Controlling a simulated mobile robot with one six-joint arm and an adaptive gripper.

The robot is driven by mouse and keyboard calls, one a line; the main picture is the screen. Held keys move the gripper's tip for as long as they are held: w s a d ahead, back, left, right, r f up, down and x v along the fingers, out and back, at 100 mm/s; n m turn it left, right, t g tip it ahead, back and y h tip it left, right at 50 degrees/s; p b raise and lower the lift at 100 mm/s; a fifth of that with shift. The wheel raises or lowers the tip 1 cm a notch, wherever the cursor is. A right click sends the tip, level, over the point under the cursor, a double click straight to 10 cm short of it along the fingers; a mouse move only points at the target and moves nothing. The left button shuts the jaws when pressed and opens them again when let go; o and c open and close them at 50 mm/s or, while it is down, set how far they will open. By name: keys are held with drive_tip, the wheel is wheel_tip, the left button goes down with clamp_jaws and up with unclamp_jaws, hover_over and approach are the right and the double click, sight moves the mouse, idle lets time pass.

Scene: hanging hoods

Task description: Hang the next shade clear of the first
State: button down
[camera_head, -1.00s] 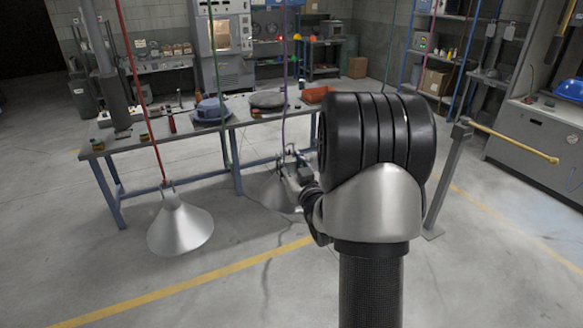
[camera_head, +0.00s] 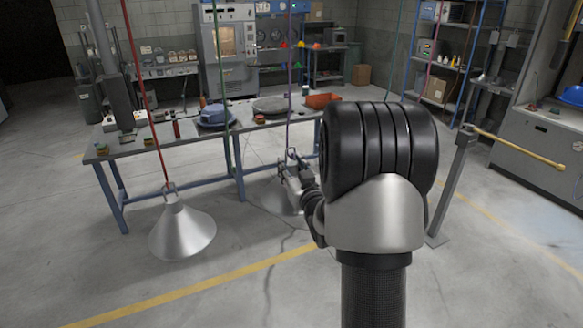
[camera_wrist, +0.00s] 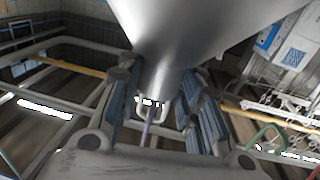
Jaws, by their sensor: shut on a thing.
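The first shade (camera_head: 182,232), a silver cone, hangs from a red cord (camera_head: 143,90) at the left, in front of the workbench. My gripper (camera_head: 293,172) is right of it, shut on a second silver shade (camera_head: 283,201), partly hidden by my arm. In the wrist view my gripper (camera_wrist: 158,105) has its fingers on both sides of the narrow neck of this shade (camera_wrist: 200,30). A purple cord (camera_head: 290,90) comes down to the neck, and its end shows in the wrist view (camera_wrist: 147,135). I cannot tell whether it is hooked on. The two shades are clearly apart.
The workbench (camera_head: 187,137) stands close behind both shades. A green cord (camera_head: 220,70) hangs between the red and purple ones, and others hang further right. A post with a yellow bar (camera_head: 517,147) stands at the right. The floor in front is clear.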

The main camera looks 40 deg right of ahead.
drive_tip(key=shift+f+b, duration=1.1)
drive_tip(key=shift+b, duration=0.3)
drive_tip(key=c, duration=1.1)
unclamp_jaws()
drive_tip(key=shift+o, duration=0.2)
drive_tip(key=shift+s, duration=0.1)
drive_tip(key=v, duration=1.2)
drive_tip(key=shift+a, duration=0.1)
